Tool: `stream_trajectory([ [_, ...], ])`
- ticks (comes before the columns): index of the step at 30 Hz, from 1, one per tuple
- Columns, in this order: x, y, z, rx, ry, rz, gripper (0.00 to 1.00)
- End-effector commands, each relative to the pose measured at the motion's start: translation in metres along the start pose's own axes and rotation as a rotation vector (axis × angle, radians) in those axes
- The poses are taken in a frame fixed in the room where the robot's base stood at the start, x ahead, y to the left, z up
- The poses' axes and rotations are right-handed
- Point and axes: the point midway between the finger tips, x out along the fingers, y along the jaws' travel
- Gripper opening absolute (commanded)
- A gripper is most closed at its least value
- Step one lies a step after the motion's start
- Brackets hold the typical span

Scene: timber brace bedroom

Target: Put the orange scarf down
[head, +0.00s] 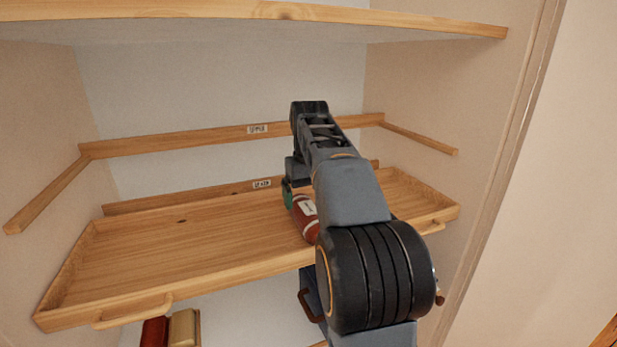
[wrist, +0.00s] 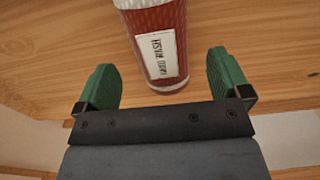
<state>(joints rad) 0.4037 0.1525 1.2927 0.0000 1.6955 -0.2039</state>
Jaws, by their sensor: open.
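No orange scarf can be made out in either view. My gripper (head: 288,192) is over the wooden tray, partly hidden by my arm in the head view. In the wrist view its two green fingers (wrist: 164,75) are spread apart with nothing held. A reddish-brown, rounded thing with a white label and a pale end (head: 305,218) is on the tray by my gripper. It also shows in the wrist view (wrist: 160,40), between and beyond the fingertips. Its label text is too unclear to read surely.
The wooden tray (head: 170,245) has a low rim and front handles; its left part is bare. Rails labelled "UPPER" (head: 257,129) and "LOWER" (head: 262,184) run along the back. A shelf (head: 290,12) is overhead. Red (head: 154,331) and beige (head: 184,328) things show below.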

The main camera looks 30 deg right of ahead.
Motion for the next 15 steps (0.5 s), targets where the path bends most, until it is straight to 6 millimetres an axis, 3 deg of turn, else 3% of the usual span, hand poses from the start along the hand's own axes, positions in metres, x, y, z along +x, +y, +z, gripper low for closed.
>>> stream_trajectory([
  [6,-0.039,0.000,-0.001,0.000,0.001,0.000,0.95],
  [15,-0.061,0.000,0.000,0.000,-0.001,0.000,0.95],
])
